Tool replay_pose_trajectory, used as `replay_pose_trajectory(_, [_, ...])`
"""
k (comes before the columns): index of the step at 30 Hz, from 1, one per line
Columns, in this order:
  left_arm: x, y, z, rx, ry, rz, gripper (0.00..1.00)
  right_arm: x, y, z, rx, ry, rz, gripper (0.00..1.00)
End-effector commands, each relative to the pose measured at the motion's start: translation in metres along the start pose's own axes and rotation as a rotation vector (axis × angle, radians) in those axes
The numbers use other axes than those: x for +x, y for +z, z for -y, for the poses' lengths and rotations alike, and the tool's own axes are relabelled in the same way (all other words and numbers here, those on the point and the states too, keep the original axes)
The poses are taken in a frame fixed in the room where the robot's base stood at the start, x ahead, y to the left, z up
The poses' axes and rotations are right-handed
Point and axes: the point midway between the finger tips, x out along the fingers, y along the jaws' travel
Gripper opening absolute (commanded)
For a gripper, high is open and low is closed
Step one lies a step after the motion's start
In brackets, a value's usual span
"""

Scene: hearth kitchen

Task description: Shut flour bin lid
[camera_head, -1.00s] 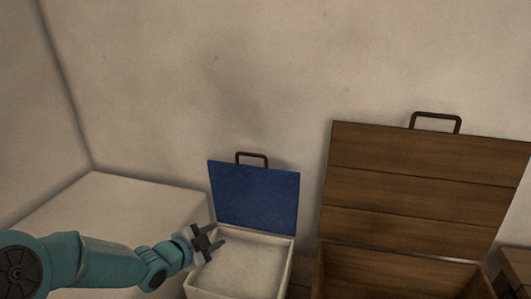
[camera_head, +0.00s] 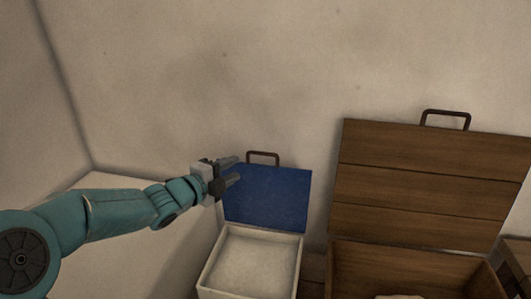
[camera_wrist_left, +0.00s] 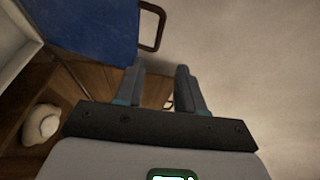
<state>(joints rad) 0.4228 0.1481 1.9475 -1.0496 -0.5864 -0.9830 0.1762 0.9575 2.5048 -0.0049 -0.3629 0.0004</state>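The flour bin (camera_head: 208,268) is a pale box with white flour inside, at the bottom middle of the head view. Its blue lid (camera_head: 268,200) stands open, upright near the wall, with a dark handle (camera_head: 263,153) on its top edge. My left gripper (camera_head: 236,171) is open and empty, by the lid's upper left corner and left of the handle; I cannot tell whether it touches. In the left wrist view the blue lid (camera_wrist_left: 85,22) and its handle (camera_wrist_left: 160,22) lie beyond the spread fingers (camera_wrist_left: 160,78), which hold nothing. My right gripper is not in view.
A larger wooden chest (camera_head: 345,272) stands right of the bin, its plank lid (camera_head: 430,185) also open. A pale rounded thing (camera_wrist_left: 42,123) shows inside the chest. A pale block (camera_head: 100,185) fills the left corner under my arm. The wall is close behind.

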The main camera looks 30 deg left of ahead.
Motion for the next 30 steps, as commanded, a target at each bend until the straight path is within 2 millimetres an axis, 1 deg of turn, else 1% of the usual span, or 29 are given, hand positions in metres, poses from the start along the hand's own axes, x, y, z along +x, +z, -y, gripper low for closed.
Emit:
replay_pose_trajectory(1, [0.011, -0.001, 0.0, -0.003, 0.003, -0.002, 0.38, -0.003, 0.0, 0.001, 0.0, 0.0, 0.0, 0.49])
replay_pose_trajectory(9, [0.076, -0.001, 0.002, -0.004, 0.002, -0.001, 0.38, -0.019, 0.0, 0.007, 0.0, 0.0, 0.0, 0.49])
replay_pose_trajectory(15, [0.118, 0.0, 0.001, -0.004, 0.002, -0.001, 0.38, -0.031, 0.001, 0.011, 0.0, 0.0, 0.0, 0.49])
replay_pose_trajectory(18, [0.131, 0.0, 0.001, -0.003, 0.002, -0.002, 0.38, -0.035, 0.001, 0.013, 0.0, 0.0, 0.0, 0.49])
replay_pose_trajectory(21, [0.14, 0.0, 0.0, -0.002, 0.002, -0.002, 0.38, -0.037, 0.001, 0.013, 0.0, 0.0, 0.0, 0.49])
replay_pose_trajectory(25, [0.144, 0.001, 0.0, -0.002, 0.001, -0.002, 0.38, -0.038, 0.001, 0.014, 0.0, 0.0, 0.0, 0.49])
replay_pose_trajectory(30, [0.144, 0.001, -0.001, -0.002, 0.001, -0.002, 0.38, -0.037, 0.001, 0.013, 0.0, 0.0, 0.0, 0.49])
